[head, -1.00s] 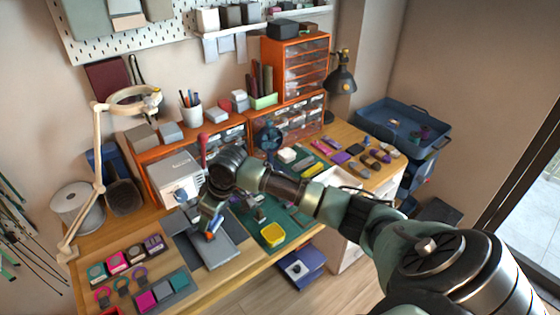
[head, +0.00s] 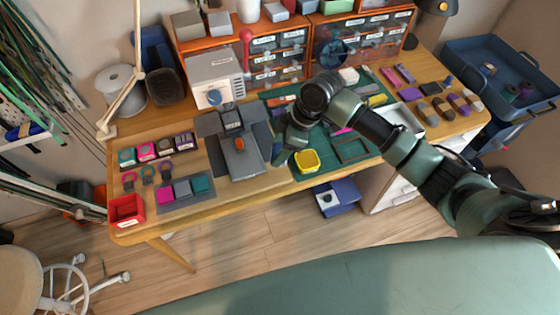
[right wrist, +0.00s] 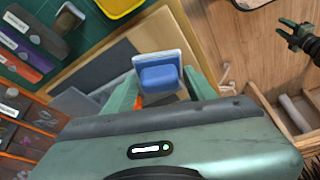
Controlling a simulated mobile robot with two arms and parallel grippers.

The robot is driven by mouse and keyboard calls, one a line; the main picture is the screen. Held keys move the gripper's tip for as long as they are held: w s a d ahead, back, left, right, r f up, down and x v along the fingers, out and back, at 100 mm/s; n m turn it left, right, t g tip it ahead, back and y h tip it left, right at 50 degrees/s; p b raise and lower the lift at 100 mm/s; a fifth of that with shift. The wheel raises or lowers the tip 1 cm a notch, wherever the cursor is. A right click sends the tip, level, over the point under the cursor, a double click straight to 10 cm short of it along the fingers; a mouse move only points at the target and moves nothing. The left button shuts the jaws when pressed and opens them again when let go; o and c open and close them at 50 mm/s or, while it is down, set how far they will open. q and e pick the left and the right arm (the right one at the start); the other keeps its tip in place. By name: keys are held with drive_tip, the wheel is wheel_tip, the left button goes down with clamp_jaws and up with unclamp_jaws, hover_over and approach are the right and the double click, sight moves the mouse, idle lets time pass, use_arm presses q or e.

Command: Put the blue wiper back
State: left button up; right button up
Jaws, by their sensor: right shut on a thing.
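The blue wiper, a blue block on a pale plate, shows in the right wrist view (right wrist: 160,75), between the fingers of my right gripper (right wrist: 163,95), which is shut on it. In the head view my right gripper (head: 279,156) hangs just right of the grey machine (head: 243,160), near the yellow tray (head: 307,160). The wiper is hidden there by the gripper and arm. An orange part (head: 239,143) shows on the grey machine. My left gripper (right wrist: 290,30) seems to show small, fingers apart, in the right wrist view.
The green mat (head: 318,135) holds small tools and a dark frame. A white machine (head: 215,78) and orange drawer units (head: 280,52) stand behind. A red bin (head: 126,209) and coloured blocks fill the left. A blue box (head: 338,197) lies on the floor.

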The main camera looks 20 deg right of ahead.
wheel_tip(320, 180, down, 8)
drive_tip(key=shift+r, duration=0.2)
idle(0.3)
drive_tip(key=o, duration=1.2)
drive_tip(key=shift+f, duration=0.15)
drive_tip(key=v, duration=1.2)
drive_tip(key=shift+r, duration=0.2)
